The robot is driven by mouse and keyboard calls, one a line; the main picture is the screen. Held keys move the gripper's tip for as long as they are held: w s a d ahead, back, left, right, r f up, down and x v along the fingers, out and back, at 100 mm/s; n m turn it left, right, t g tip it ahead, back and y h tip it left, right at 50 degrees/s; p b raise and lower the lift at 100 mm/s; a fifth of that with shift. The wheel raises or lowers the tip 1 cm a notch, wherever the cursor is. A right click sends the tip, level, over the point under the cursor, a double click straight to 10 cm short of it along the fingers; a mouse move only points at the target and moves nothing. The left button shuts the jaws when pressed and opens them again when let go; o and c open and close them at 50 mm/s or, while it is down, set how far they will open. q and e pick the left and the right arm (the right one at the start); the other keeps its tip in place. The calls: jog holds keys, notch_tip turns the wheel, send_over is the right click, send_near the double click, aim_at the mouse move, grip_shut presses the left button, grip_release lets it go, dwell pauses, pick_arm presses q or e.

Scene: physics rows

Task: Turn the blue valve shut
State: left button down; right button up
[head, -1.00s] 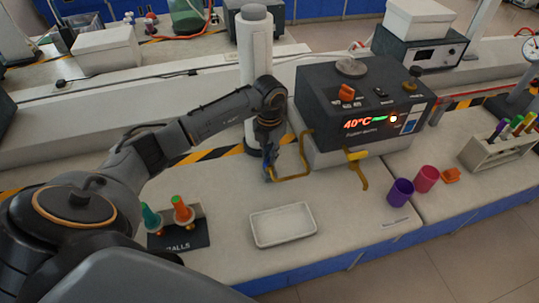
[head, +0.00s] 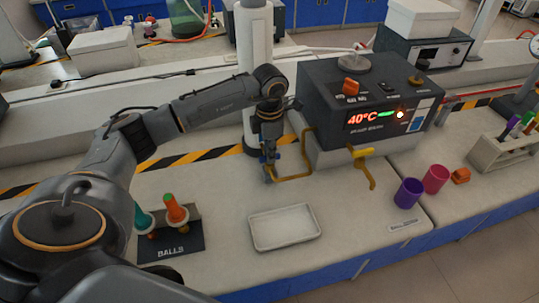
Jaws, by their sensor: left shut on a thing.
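The blue valve (head: 264,159) sits on the brass pipe (head: 296,177) left of the dark heated bath (head: 365,100), and only small blue parts of it show. My left gripper (head: 268,164) points down at the valve and is shut on it. The fingers cover most of the valve, so its exact angle is hard to tell. The bath's display reads 40°C. My right gripper is not in view.
A yellow tap (head: 363,167) juts from the bath's front. A white tray (head: 284,245) lies in front, with purple (head: 408,193) and pink (head: 435,179) cups to the right. A stand marked BALLS (head: 170,249) holds green and orange items at left. A white column (head: 254,65) rises behind my gripper.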

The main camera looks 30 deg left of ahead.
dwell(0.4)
pick_arm(q)
jog(key=c, duration=1.4)
grip_release()
notch_tip(320, 180, up, 12)
jog(key=shift+r, duration=0.1)
jog(key=shift+d+m, duration=0.1)
jog(key=shift+m, duration=0.2)
